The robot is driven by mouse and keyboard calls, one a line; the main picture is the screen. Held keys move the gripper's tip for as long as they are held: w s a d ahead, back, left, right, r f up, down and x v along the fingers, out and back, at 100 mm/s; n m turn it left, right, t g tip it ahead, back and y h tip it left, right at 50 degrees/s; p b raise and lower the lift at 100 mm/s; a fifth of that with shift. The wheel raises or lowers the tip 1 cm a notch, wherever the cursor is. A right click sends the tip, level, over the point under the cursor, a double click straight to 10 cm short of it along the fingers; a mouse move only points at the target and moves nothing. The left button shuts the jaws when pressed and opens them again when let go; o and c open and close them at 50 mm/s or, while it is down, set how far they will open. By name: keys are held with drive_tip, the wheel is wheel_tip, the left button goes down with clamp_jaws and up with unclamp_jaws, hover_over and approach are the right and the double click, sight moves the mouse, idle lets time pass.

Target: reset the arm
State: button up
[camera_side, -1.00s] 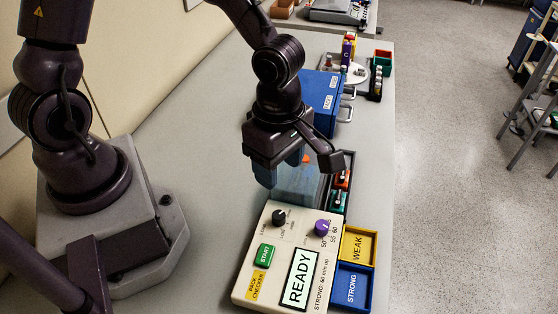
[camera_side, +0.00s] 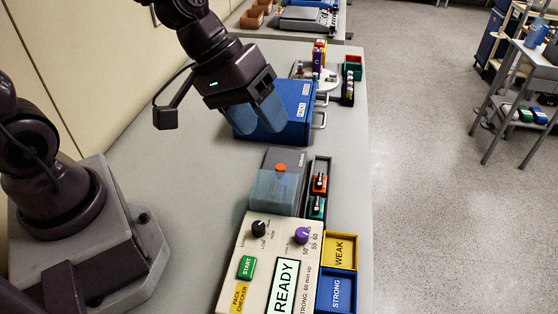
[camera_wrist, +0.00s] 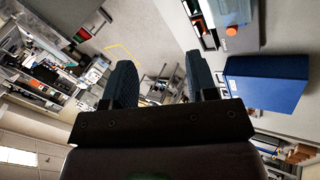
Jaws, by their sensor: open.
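My gripper (camera_side: 259,113) is raised above the bench in the side view, tilted, its blue fingers in front of the blue box (camera_side: 295,104). In the wrist view my gripper (camera_wrist: 160,85) shows two separated fingers with nothing between them. A pack checker (camera_side: 262,262) with a READY display, a green START button and two knobs lies at the near end of the bench. Behind it stands a grey unit (camera_side: 287,159) with an orange button and a clear blue cover. The blue box also shows in the wrist view (camera_wrist: 265,82).
A black tray (camera_side: 328,166) holds orange and green packs. A yellow WEAK bin (camera_side: 340,251) and a blue STRONG bin (camera_side: 336,291) sit right of the checker. A round white stand (camera_side: 318,78) is farther back. The bench left of the grey unit is clear.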

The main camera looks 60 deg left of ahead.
drive_tip(key=s+a+r+m+t+y, duration=0.1)
drive_tip(key=s+a+r+m+y, duration=0.3)
drive_tip(key=s+a+r, duration=0.5)
drive_tip(key=shift+s+a+m+t, duration=0.2)
drive_tip(key=shift+a+m+t, duration=0.1)
drive_tip(key=shift+a, duration=0.6)
drive_tip(key=shift+r, duration=0.1)
idle(0.6)
